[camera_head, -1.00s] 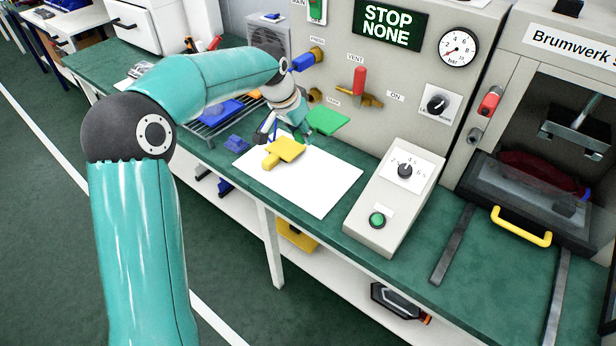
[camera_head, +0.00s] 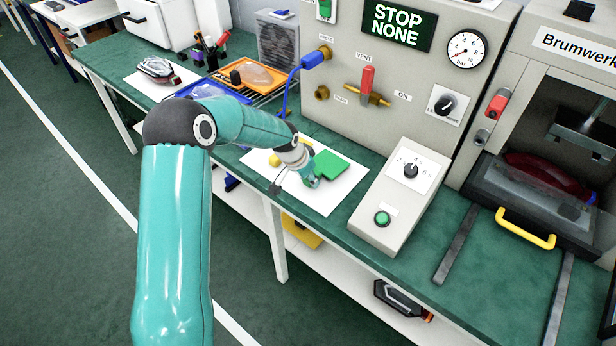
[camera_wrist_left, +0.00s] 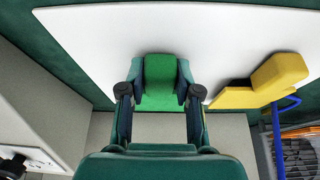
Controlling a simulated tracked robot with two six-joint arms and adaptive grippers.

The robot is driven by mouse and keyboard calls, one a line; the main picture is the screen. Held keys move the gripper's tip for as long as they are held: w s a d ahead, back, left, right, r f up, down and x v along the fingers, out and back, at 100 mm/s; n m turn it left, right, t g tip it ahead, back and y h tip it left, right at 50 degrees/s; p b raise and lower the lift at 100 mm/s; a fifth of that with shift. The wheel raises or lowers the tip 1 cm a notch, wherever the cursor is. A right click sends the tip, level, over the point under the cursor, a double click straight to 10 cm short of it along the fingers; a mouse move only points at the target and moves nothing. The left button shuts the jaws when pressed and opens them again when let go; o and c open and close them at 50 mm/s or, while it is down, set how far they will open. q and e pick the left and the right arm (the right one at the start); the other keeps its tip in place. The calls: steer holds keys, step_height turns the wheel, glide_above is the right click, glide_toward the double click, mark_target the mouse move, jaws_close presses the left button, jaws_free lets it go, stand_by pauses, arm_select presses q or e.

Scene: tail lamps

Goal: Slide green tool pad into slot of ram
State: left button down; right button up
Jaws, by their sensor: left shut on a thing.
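The green tool pad (camera_head: 331,163) is over the white sheet, and it shows between my fingers in the left wrist view (camera_wrist_left: 160,75). My left gripper (camera_head: 313,177) is shut on it from the side, a finger on either side. I cannot tell whether the pad touches the sheet. The ram (camera_head: 580,125) hangs inside the press at the far right; its slot is not clear to see. A yellow tool pad (camera_wrist_left: 262,84) lies beside the green one; my wrist mostly hides it in the head view. My right gripper is not in view.
A grey control box (camera_head: 395,215) with a green button stands right of the white sheet (camera_head: 325,200). A blue hose (camera_head: 288,95) hangs behind my arm. Bench between box and rails is clear.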

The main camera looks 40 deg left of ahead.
arm_select(q)
steer(key=shift+f+b, duration=0.3)
steer(key=c, duration=0.8)
jaws_free()
